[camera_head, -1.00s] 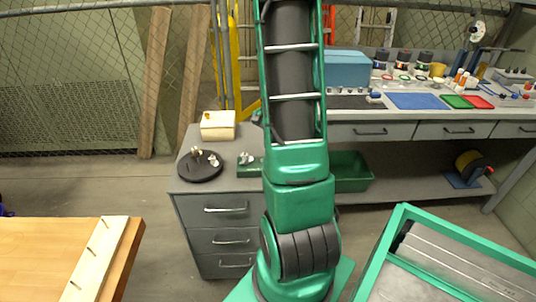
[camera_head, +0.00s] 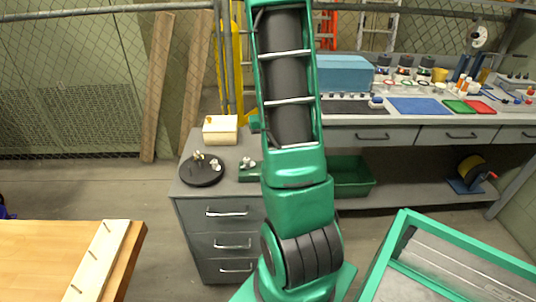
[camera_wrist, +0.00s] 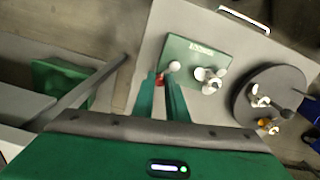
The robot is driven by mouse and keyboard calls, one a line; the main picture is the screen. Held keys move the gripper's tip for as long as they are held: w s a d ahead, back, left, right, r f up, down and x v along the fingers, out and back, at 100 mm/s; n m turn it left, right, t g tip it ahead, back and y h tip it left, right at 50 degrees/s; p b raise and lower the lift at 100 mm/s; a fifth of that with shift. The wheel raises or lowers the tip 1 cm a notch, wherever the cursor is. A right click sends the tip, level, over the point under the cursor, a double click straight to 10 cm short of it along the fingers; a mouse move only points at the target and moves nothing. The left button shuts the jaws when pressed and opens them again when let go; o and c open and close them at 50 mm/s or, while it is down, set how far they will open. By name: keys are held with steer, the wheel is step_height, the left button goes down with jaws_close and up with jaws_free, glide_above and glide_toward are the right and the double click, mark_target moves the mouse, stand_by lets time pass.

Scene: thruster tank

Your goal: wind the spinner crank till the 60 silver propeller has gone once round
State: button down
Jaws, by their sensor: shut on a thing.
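A white round knob (camera_wrist: 174,67) is just beyond the fingertips. The rest of the crank is hidden. My gripper is out of the head view.
A round black tray (camera_wrist: 257,80) holding other propellers stands beside the spinner. A cream box (camera_head: 220,130) is behind it on the cabinet. A green bin (camera_head: 352,176) is right of my arm. A wooden table (camera_head: 40,250) is at the front left.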

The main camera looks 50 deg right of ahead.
steer(key=n, duration=0.2)
steer(key=w+n, duration=0.1)
steer(key=n, duration=0.1)
steer(key=shift+w+a+n, duration=0.1)
steer(key=shift+n, duration=0.2)
steer(key=shift+w+a+n, duration=0.15)
steer(key=shift+w+n, duration=0.05)
steer(key=shift+n, duration=0.65)
steer(key=shift+w+a+n, duration=0.1)
steer(key=shift+w+n, duration=0.05)
steer(key=shift+n, duration=0.7)
steer(key=c, duration=1.8)
jaws_free()
steer(key=shift+o, duration=0.2)
step_height(320, 180, up, 11)
steer(key=shift+a+f, duration=0.1)
steer(key=shift+a, duration=0.05)
